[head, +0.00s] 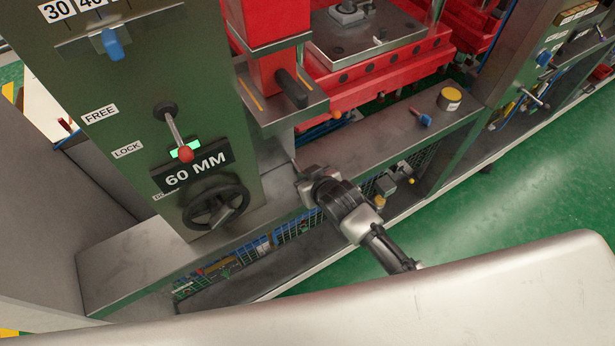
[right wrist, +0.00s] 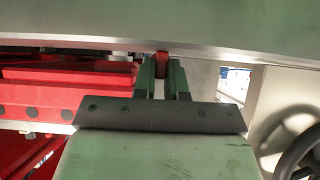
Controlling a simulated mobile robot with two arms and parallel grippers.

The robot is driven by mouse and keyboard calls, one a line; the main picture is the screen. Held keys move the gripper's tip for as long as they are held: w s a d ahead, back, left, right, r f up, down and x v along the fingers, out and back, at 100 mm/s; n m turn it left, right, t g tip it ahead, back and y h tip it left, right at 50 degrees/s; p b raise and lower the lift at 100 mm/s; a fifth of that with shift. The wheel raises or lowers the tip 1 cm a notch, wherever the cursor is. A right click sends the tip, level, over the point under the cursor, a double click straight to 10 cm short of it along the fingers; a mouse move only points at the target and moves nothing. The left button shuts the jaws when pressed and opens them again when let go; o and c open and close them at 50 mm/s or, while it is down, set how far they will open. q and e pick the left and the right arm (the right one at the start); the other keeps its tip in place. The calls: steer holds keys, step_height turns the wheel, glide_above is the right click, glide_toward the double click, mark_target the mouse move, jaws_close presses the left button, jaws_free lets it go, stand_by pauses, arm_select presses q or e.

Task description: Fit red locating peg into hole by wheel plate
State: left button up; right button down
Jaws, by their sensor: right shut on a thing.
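My right gripper (head: 299,174) is at the front of the green machine, to the right of the handwheel (head: 217,204) and over the grey ledge. In the right wrist view its two fingers (right wrist: 161,75) are shut on a small red piece, the red locating peg (right wrist: 161,60), whose end shows between the fingertips just under a broad grey surface. In the head view the peg is too small or hidden to make out. The wheel plate, marked 60 MM (head: 193,170), is on the green panel above the handwheel. The hole is not visible. My left gripper is out of view.
A lever with a red ball (head: 186,154) sticks out above the wheel plate. A black-ended handle (head: 291,88) juts from the red column. A yellow-topped cylinder (head: 450,98) and a blue-and-red piece (head: 421,117) stand on the ledge at right. The ledge between is clear.

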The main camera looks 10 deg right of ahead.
steer(key=shift+s+f, duration=0.2)
steer(key=shift+f, duration=0.3)
steer(key=c, duration=1.2)
jaws_free()
steer(key=shift+s+f, duration=0.1)
steer(key=shift+s, duration=0.05)
steer(key=shift+o, duration=0.2)
steer(key=shift+d+r, duration=0.1)
steer(key=shift+r, duration=0.3)
steer(key=r+v, duration=0.1)
steer(key=v, duration=1.1)
steer(key=shift+w, duration=0.4)
